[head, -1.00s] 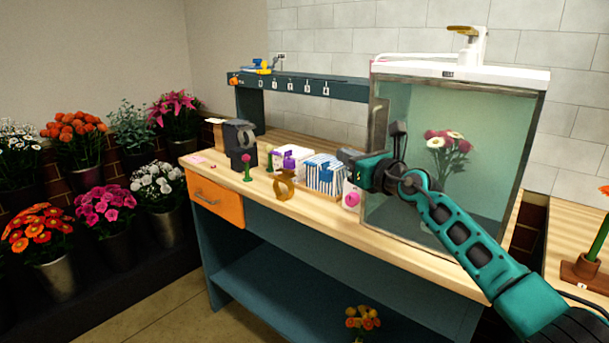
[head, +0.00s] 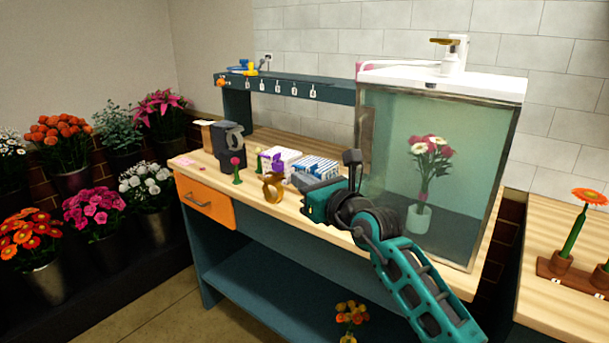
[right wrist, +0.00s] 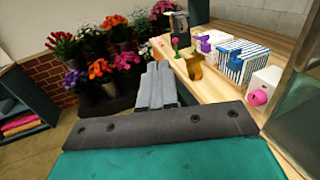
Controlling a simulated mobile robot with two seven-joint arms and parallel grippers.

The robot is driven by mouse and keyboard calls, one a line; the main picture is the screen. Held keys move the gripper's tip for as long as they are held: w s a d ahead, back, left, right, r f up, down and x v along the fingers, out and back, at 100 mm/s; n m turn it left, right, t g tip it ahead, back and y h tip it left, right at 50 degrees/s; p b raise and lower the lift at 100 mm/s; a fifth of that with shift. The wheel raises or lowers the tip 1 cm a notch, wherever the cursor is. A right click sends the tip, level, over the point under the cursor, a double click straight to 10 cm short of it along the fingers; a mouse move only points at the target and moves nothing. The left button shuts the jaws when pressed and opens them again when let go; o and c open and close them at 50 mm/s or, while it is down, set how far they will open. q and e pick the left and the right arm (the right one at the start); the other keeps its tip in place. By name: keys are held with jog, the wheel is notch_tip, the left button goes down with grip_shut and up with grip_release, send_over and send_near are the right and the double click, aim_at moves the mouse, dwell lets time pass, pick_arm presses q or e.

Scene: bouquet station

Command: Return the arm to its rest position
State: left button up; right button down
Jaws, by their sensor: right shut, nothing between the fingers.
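My right arm comes in from the lower right of the head view. Its teal and black gripper (head: 300,184) hangs in front of the wooden workbench, over its front edge. In the right wrist view the grey fingers (right wrist: 157,87) are together with nothing between them. Beyond them lie the bench front and the flower buckets. My left gripper is not in view.
A glass cabinet (head: 470,170) holding a bouquet (head: 428,160) stands just right of my right arm. Flower buckets (head: 90,215) stand at left.

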jog(key=s+d+f+m+h, duration=0.4)
jog(key=s+d+f+m, duration=0.5)
jog(key=s+f+m, duration=0.6)
jog(key=s+d+f+m+h, duration=0.4)
jog(key=s+d+f+m, duration=0.6)
jog(key=m, duration=0.9)
jog(key=s+f+m+g, duration=0.3)
jog(key=s+f+m, duration=0.3)
jog(key=s+f, duration=0.2)
jog(key=shift+s+f+m+g+h, duration=0.15)
jog(key=shift+s+m+g+h, duration=0.2)
jog(key=shift+s, duration=0.2)
jog(key=c, duration=1.9)
grip_release()
jog(key=shift+d, duration=0.1)
